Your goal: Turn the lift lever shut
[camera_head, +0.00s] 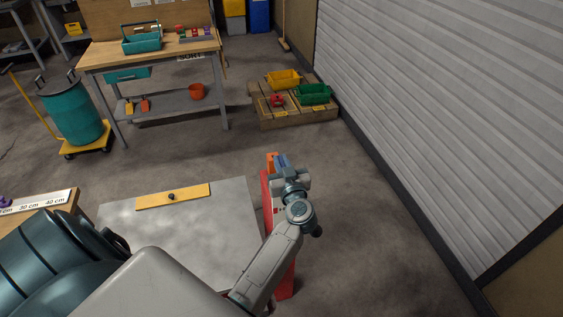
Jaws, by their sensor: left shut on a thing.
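My left arm reaches up from the bottom of the head view, and my left gripper (283,166) is at the red upright (284,279) beside the grey plate. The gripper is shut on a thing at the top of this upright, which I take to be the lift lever. The wrist hides most of the lever, so its angle cannot be told. A small orange part (271,159) shows just left of the fingers. My right gripper is not in view.
The grey plate (190,235) carries a yellow strip (172,197) with a dark knob. A workbench (150,52), a teal drum (73,112) on a yellow dolly and a pallet with bins (297,117) stand behind. A shutter wall (450,90) bounds the right. Floor between is clear.

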